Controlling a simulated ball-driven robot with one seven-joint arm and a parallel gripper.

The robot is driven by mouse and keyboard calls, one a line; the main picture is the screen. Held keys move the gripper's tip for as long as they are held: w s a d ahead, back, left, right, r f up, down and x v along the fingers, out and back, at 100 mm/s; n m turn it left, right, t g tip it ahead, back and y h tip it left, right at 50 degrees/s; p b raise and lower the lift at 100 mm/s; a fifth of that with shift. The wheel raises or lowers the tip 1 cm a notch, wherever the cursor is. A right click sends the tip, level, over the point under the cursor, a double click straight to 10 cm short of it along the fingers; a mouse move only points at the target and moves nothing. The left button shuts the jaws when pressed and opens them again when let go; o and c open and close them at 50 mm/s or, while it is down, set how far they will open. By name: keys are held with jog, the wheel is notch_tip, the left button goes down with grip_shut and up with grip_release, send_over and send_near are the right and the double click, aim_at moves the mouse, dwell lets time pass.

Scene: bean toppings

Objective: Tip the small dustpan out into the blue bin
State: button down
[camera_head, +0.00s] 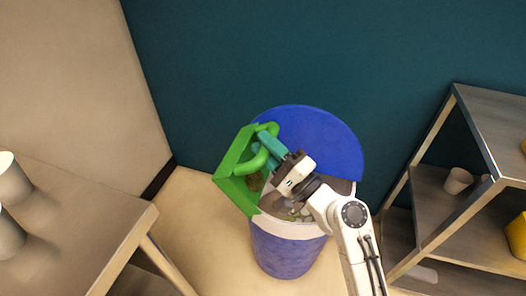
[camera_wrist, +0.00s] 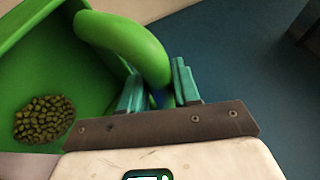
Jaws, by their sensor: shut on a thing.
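The green dustpan (camera_head: 234,167) is above the left side of the blue bin (camera_head: 286,248) in the head view, looking tilted. My gripper (camera_head: 262,147) is shut on its curved green handle, which also shows between the teal fingers in the wrist view (camera_wrist: 128,42). A pile of small green-brown beans (camera_wrist: 44,119) lies inside the pan. The bin is round with a white rim band, and its blue lid (camera_head: 325,135) stands raised at the back. My arm hides part of the bin's opening.
A wooden table (camera_head: 85,225) with grey cups (camera_head: 12,180) stands at the left. A metal-framed shelf (camera_head: 450,200) stands at the right, holding a white cup (camera_head: 458,180) and a yellow object (camera_head: 516,236). A dark teal wall is behind the bin.

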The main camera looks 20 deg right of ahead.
jog(key=shift+s+d+f+m+t+b, duration=0.25)
jog(key=shift+s+d+t+b, duration=0.15)
jog(key=shift+b, duration=1.05)
jog(key=shift+s+d+f+m+t+b, duration=0.2)
jog(key=shift+d+t+b, duration=0.25)
jog(key=shift+b, duration=0.95)
jog(key=shift+s+d+m+b, duration=0.25)
jog(key=shift+d+b, duration=0.05)
jog(key=shift+b, duration=0.5)
jog(key=b, duration=0.1)
jog(key=t+b, duration=0.1)
jog(key=b, duration=0.1)
jog(key=shift+s+d+f+m, duration=0.25)
jog(key=shift+d+f+m, duration=0.05)
jog(key=shift+d+f, duration=0.1)
jog(key=shift+s+d+f+t+b, duration=0.15)
jog(key=shift+s+d+t+b, duration=0.1)
jog(key=shift+b, duration=0.6)
jog(key=d+f+m+t+b, duration=0.1)
jog(key=b, duration=0.3)
jog(key=shift+s+t+b, duration=0.3)
jog(key=shift+s+b, duration=0.1)
jog(key=shift+s+d+f+m+t+h+b, duration=0.2)
jog(key=shift+d+m+t+h+b, duration=0.15)
jog(key=shift+b, duration=0.4)
jog(key=shift+s+d+f+m+b, duration=0.15)
jog(key=shift+m+b, duration=0.2)
jog(key=shift+b, duration=0.45)
